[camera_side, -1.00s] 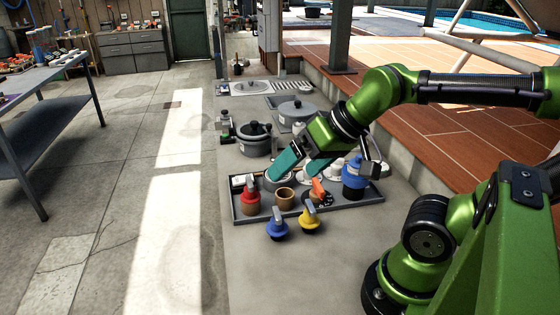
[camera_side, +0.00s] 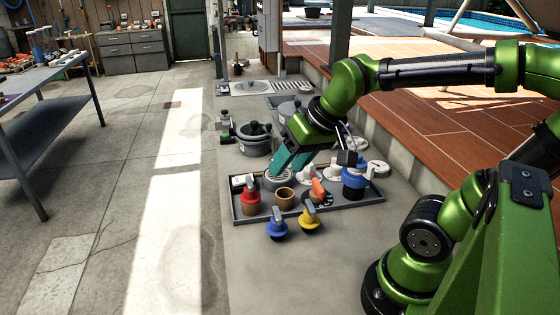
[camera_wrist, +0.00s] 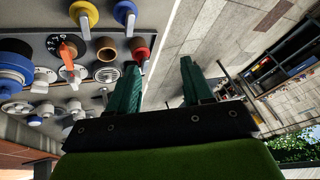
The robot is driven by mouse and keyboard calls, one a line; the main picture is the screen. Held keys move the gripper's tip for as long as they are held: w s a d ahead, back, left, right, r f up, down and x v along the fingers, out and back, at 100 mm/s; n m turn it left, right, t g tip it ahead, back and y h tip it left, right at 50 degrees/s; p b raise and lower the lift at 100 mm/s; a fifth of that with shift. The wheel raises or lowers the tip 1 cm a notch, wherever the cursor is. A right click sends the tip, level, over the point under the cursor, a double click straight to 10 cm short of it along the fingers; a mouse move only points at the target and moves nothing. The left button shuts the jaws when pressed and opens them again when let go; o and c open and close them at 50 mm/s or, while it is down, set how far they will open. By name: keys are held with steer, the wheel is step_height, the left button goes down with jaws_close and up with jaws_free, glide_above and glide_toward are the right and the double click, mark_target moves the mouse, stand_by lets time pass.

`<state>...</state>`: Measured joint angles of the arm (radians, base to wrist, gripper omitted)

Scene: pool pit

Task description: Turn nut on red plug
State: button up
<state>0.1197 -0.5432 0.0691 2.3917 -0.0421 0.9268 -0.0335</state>
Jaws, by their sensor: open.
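The red plug (camera_side: 250,198), with a grey handle-like nut on top, stands at the left end of a dark tray. In the wrist view the red plug (camera_wrist: 138,51) is just beyond the tip of the left finger, partly overlapped near its handle. My gripper (camera_side: 280,163) has teal fingers pointing down and left, above and behind the red plug in the side view. In that view the fingers overlap, so their spacing is hidden. In the wrist view my gripper (camera_wrist: 159,66) is open, with nothing between the fingers and the red plug to their left.
The tray (camera_side: 330,211) also holds a brown cup (camera_side: 285,198), a grey ring fitting (camera_side: 276,181), an orange-handled valve (camera_side: 318,188) and a large blue valve (camera_side: 354,178). A blue plug (camera_side: 277,230) and a yellow plug (camera_side: 309,222) stand in front. Pots (camera_side: 255,143) stand behind. The front left floor is clear.

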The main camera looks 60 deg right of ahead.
steer(key=w+n, duration=0.1)
steer(key=w, duration=0.1)
steer(key=w+d+n+g, duration=0.1)
steer(key=n, duration=0.1)
steer(key=w+d+n+g, duration=0.1)
steer(key=w+n, duration=0.1)
steer(key=shift+w+h, duration=0.35)
steer(key=shift+h, duration=0.05)
steer(key=shift+c, duration=0.3)
step_height(320, 180, up, 2)
steer(key=r+n+g, duration=0.1)
steer(key=n+g, duration=0.3)
steer(key=n, duration=2.2)
glide_above(249, 181)
steer(key=shift+n, duration=0.4)
step_height(249, 181, down, 17)
steer(key=shift+s+f, duration=0.1)
steer(key=shift+f, duration=0.1)
steer(key=shift+c, duration=0.4)
jaws_close()
